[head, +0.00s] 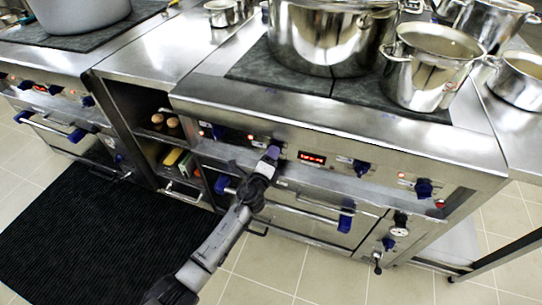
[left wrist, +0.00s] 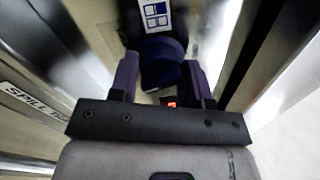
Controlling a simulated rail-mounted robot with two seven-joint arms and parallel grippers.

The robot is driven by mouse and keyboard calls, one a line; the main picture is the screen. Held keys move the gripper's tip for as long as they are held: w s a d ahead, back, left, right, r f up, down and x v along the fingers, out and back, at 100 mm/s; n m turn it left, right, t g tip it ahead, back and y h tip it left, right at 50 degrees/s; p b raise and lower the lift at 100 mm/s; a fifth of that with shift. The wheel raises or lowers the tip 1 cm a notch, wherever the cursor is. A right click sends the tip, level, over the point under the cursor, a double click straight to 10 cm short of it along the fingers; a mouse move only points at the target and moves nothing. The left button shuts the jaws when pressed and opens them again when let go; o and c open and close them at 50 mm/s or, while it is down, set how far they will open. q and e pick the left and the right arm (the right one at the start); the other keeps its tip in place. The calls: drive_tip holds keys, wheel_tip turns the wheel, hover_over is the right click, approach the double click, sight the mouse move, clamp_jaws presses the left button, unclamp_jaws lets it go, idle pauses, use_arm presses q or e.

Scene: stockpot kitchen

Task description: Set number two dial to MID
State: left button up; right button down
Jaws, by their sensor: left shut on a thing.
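The stove's front panel (head: 330,142) carries a row of blue dials. My left gripper (head: 272,154) reaches up to the second dial from the left and is shut on it. In the left wrist view this dial (left wrist: 161,62) is a dark blue round knob between the two fingers of the gripper (left wrist: 160,80). A blue and white label (left wrist: 157,15) sits beyond it. The dial's number, pointer and setting cannot be read. The other dials are the first (head: 217,132), third (head: 361,167) and fourth (head: 424,188). My right gripper is not in view.
A red display (head: 312,158) is right of the held dial. An oven handle (head: 300,212) juts out below. Large steel pots (head: 325,40) stand on the cooktop. A black mat (head: 85,235) lies on the tiled floor. Open shelves (head: 165,135) are at left.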

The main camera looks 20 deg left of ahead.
use_arm(q)
drive_tip(key=shift+f, duration=0.1)
drive_tip(key=o, duration=0.9)
drive_tip(key=shift+s, duration=0.2)
drive_tip(key=s+p, duration=0.3)
drive_tip(key=s, duration=1)
drive_tip(key=shift+s+f+p, duration=0.25)
drive_tip(key=shift+f+p, duration=0.1)
drive_tip(key=shift+f, duration=0.05)
drive_tip(key=shift+a, duration=0.1)
